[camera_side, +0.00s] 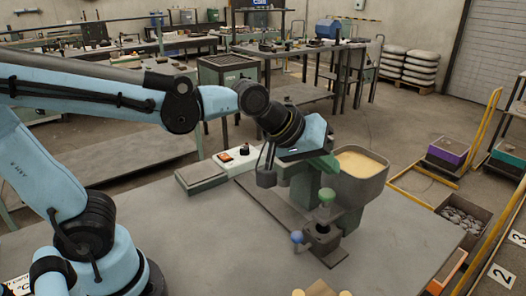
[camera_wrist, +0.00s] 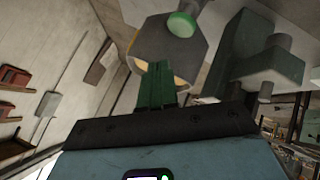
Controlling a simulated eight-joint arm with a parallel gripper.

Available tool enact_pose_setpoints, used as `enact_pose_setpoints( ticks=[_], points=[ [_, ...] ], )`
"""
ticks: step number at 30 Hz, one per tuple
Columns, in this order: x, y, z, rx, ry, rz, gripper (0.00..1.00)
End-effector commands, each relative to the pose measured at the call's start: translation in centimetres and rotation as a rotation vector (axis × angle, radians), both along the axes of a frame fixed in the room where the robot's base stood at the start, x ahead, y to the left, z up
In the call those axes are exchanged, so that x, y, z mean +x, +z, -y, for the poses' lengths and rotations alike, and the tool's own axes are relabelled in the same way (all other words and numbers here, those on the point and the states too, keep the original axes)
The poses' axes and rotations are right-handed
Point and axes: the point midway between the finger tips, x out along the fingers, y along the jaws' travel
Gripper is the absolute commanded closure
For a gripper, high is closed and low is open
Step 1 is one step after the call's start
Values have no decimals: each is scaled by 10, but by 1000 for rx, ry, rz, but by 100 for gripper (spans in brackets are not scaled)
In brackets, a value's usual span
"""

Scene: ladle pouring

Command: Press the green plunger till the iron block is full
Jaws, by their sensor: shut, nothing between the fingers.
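The green plunger (camera_side: 327,196) is a round green knob on a short stem, upright on a grey metal body at the front of a bench machine. Its round top (camera_wrist: 181,24) also shows in the wrist view, near the upper edge. A dark grey block (camera_side: 324,236) sits below the plunger; I take it for the iron block, and its inside is hidden. My gripper (camera_side: 330,168) has green fingers, shut and empty, a little above the plunger and apart from it in the side view. The fingers (camera_wrist: 156,70) point up the picture in the wrist view.
A grey hopper (camera_side: 374,186) of pale yellow grains stands just behind the plunger. A blue ball knob (camera_side: 297,237) is at its left. The front of the table is largely clear.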

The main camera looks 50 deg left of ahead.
Motion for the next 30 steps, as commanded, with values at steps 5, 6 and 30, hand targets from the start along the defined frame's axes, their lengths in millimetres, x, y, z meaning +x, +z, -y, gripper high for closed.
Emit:
enact_pose_setpoints(
  ticks=[5, 6, 30],
  points=[
    [1, -17, 0, 0, 0, 0, 100],
    [1, -19, 0, 0, 0, 0, 100],
    [0, -25, 0, 0, 0, 0, 100]
  ],
)
